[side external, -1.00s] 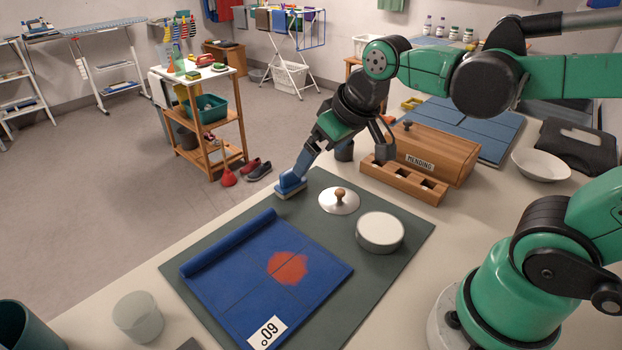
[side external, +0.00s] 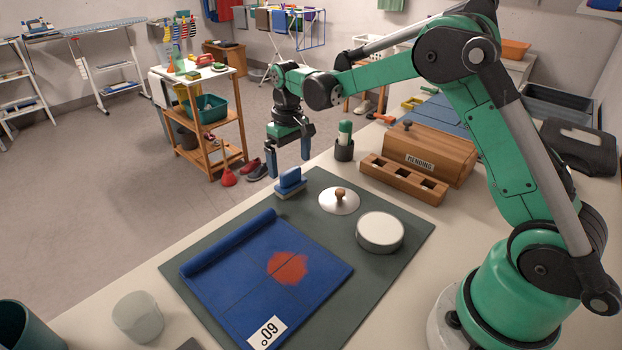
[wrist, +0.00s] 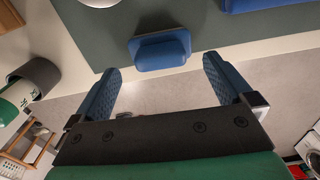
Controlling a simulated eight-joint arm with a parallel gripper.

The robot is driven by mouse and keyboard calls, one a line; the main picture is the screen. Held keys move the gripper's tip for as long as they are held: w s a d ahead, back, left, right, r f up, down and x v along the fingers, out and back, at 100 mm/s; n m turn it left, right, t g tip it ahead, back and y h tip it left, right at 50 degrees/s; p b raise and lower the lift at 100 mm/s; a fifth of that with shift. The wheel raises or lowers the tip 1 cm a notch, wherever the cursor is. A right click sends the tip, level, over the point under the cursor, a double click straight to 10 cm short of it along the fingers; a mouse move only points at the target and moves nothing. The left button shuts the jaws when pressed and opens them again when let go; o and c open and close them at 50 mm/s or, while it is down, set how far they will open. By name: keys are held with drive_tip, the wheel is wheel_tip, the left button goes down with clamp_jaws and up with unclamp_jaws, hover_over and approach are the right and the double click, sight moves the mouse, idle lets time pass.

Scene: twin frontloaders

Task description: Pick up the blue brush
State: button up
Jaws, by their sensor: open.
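The blue brush (side external: 290,181) stands at the far corner of the dark green mat (side external: 400,258), with its blue handle up. It also shows in the wrist view (wrist: 160,52), near the mat's edge and centred between the fingers, ahead of their tips. My gripper (side external: 289,176) is open and empty. Its two blue fingers point down, behind and above the brush in the side view, and are apart from it. In the wrist view my gripper (wrist: 165,72) has its fingers spread wider than the brush.
On the mat lie a blue folded cloth with a red patch (side external: 230,290), a lid with a wooden knob (side external: 338,203) and a round white tin (side external: 380,233). A dark cup with a green-topped bottle (side external: 345,148) and a wooden mending box (side external: 430,155) stand behind.

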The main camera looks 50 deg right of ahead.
sight(291, 170)
drive_tip(key=shift+f, duration=1.85)
drive_tip(key=c, duration=0.9)
drive_tip(key=shift+r, duration=0.15)
wheel_tip(291, 170, up, 20)
drive_tip(key=shift+f, duration=0.1)
drive_tip(key=o, duration=0.7)
drive_tip(key=c, duration=0.6)
